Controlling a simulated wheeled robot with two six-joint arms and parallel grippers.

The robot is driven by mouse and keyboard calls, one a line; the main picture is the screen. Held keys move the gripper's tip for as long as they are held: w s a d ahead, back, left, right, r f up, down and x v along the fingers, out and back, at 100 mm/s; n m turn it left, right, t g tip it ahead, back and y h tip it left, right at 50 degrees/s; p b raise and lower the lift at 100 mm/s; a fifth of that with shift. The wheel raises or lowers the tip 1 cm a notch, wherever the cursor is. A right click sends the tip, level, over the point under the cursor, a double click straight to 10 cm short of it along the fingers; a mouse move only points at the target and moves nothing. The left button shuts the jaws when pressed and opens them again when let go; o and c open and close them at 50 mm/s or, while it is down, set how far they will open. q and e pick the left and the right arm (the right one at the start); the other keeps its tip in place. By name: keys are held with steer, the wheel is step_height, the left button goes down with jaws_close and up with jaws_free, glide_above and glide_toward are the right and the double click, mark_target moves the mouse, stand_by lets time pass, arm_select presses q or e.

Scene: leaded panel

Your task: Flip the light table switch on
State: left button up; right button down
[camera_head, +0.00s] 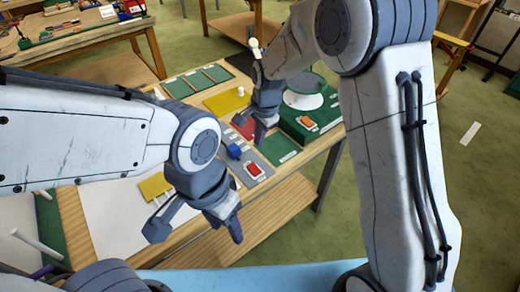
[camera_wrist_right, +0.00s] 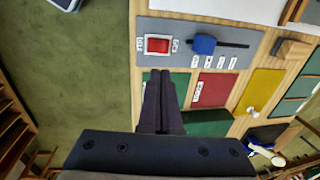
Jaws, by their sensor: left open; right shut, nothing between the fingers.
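A red rocker switch (camera_head: 254,169) in a white frame sits on a grey panel (camera_head: 268,176) at the table's front right. It also shows in the right wrist view (camera_wrist_right: 158,45), with small labels at its sides. Which way it is tipped I cannot tell. My right gripper (camera_head: 256,133) is shut and empty above the table, behind the switch in the head view. In the wrist view its fingertips (camera_wrist_right: 160,73) point toward the switch, just below it in the picture, with no visible contact. My left gripper (camera_head: 196,228) is open and empty over the table's front part.
A blue knob (camera_wrist_right: 204,45) on a dark slot is beside the switch. A green machine (camera_head: 287,121) with an orange switch (camera_head: 306,121) stands at the right. Green, red and yellow (camera_wrist_right: 262,90) pieces lie nearby. A white sheet (camera_head: 115,215) covers the front left.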

mark_target(252, 167)
arm_select(q)
steer(key=shift+d+r, duration=0.35)
steer(key=shift+r, duration=0.25)
arm_select(e)
steer(key=shift+w+a, duration=0.15)
steer(key=shift+a, duration=0.05)
arm_select(q)
step_height(252, 167, up, 5)
steer(key=p, duration=0.5)
arm_select(e)
steer(key=f, duration=0.4)
steer(key=w+a+f, duration=0.1)
steer(key=f, duration=0.4)
steer(key=w+f, duration=0.1)
steer(key=f, duration=0.3)
steer(key=shift+a+f, duration=0.25)
steer(key=shift+f, duration=0.05)
steer(key=shift+w, duration=0.1)
